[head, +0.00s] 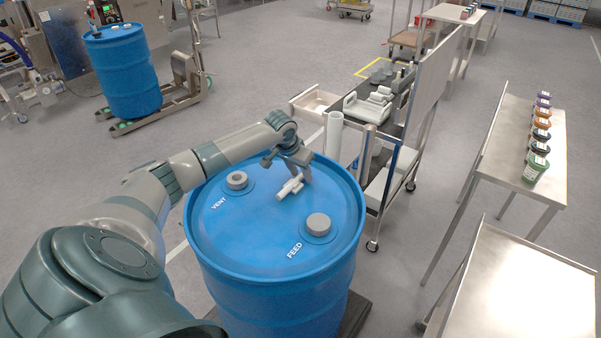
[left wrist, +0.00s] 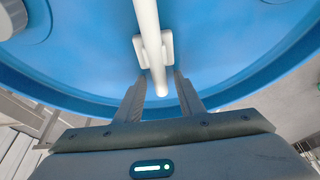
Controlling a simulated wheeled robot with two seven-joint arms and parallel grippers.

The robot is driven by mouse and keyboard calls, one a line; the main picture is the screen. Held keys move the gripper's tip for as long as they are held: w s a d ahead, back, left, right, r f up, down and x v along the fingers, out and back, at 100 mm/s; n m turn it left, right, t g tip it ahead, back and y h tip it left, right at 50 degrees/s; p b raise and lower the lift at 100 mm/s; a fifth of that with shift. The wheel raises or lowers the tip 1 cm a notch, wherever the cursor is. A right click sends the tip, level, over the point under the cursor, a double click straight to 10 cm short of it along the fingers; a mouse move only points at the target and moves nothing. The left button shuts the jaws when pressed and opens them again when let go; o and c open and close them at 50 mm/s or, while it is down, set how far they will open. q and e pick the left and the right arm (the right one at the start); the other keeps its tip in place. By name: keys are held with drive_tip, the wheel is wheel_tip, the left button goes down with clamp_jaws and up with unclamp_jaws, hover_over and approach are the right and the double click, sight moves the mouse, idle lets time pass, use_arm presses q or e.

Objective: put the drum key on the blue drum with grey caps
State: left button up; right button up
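The pale drum key (head: 290,188) is at the top of the blue drum with grey caps (head: 262,235), between the VENT cap (head: 237,181) and the FEED cap (head: 318,224), near the far right rim. My left gripper (head: 299,172) is just over the key's far end. In the left wrist view, the key (left wrist: 153,50) has its near end between the fingertips (left wrist: 161,82), with a gap on both sides. The fingers are apart and grip nothing visible. The key seems to lie on the lid. My right gripper does not show.
A cart (head: 375,125) with a white cylinder (head: 334,135) and pale parts stands just behind and right of the drum. A table with several jars (head: 537,168) and an empty steel table (head: 520,290) are at right. Another blue drum (head: 125,72) stands back left.

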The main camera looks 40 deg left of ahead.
sight(293, 182)
use_arm(q)
drive_tip(key=shift+r, duration=0.15)
drive_tip(key=b+v, duration=0.3)
drive_tip(key=v, duration=0.9)
drive_tip(key=shift+d, duration=0.15)
idle(0.4)
